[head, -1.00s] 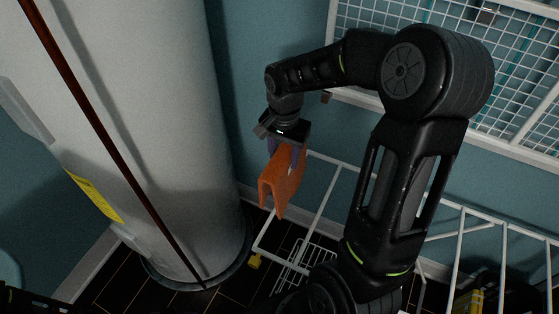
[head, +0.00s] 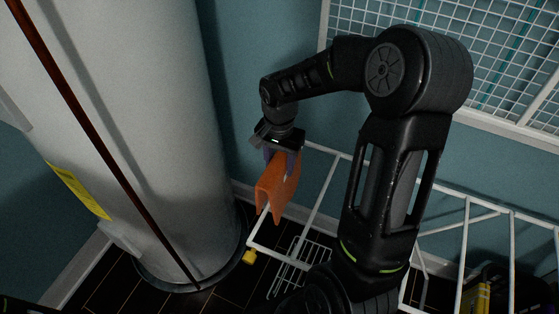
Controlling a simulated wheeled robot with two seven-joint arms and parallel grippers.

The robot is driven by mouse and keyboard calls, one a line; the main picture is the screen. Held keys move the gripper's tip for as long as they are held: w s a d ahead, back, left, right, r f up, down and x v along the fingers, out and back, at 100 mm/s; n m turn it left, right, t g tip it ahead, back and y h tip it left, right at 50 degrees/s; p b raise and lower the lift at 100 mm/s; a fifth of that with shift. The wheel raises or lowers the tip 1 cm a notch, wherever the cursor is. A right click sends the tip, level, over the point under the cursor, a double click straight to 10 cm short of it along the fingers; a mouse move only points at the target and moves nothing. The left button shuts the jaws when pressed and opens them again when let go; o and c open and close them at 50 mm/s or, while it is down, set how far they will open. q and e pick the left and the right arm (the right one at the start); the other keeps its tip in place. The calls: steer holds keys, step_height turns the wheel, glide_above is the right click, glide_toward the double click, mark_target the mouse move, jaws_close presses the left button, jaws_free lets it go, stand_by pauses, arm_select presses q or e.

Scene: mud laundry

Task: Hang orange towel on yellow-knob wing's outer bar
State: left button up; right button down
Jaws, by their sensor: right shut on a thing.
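The orange towel (head: 279,187) hangs folded from my right gripper (head: 282,158), which is shut on its upper edge. The towel's two layers hang down with a gap between them at the lower left end. It is over or beside the outer left part of the white rack wing (head: 317,208); I cannot tell whether it touches the bar. A yellow knob (head: 249,257) shows at the wing's near left corner. My right arm hides the middle of the rack. My left gripper is not in view.
A large white cylindrical tank (head: 130,130) with a yellow label (head: 78,190) stands close on the left. A blue wall with a white wire grid (head: 440,50) is behind. A small wire shelf (head: 300,262) sits below the wing. A dark box with yellow (head: 476,298) is at lower right.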

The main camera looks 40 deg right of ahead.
steer(key=shift+f+b, duration=3.8)
steer(key=shift+f, duration=1.35)
steer(key=c, duration=0.7)
jaws_free()
steer(key=shift+o, duration=0.3)
steer(key=shift+o, duration=0.6)
steer(key=shift+r, duration=0.1)
steer(key=shift+r+p, duration=2.7)
steer(key=shift+r, duration=0.7)
